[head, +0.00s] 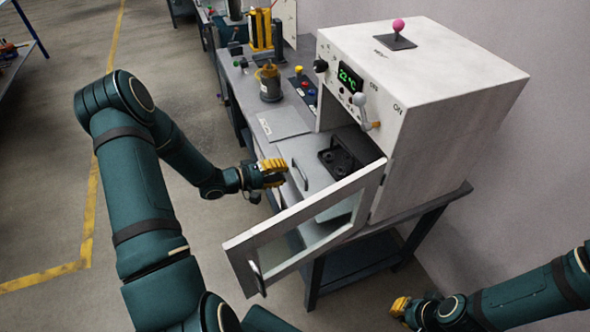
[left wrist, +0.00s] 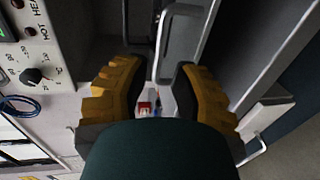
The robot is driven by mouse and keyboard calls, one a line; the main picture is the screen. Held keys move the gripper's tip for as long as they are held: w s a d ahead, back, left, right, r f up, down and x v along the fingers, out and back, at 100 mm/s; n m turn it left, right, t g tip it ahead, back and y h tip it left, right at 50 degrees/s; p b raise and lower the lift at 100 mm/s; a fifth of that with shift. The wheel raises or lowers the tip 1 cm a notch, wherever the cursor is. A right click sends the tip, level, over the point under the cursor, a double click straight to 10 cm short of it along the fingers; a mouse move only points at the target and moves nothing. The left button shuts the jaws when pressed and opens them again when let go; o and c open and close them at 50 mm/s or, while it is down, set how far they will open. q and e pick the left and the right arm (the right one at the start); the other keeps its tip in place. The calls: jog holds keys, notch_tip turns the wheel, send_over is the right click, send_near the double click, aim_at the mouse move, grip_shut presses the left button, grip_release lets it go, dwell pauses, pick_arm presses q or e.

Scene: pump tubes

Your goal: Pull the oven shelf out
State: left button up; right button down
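The white oven (head: 430,85) stands on a table with its windowed door (head: 310,225) swung open. The light grey shelf (head: 312,150) shows at the oven's opening and seems to stick out in front of it. A black fixture (head: 345,160) sits on it. The shelf handle (head: 300,174) is a metal bar at its front. My left gripper (head: 272,172) is just left of this handle. In the left wrist view my left gripper (left wrist: 160,88) is open, with the handle (left wrist: 180,45) ahead, its near end between the fingertips. My right gripper (head: 401,305) is low at right, away from the oven, fingers unclear.
The open door with its own handle (head: 257,278) stands out in front of the oven, to the near side of my left gripper. A flat grey plate (head: 283,123), a yellow-and-dark device (head: 268,82) and a button box (head: 303,85) are on the table.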

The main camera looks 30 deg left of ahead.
pick_arm(q)
jog(key=v, duration=0.5)
jog(key=shift+s+a+r, duration=0.1)
jog(key=shift+s+a, duration=0.1)
jog(key=shift+s, duration=0.05)
dwell(0.3)
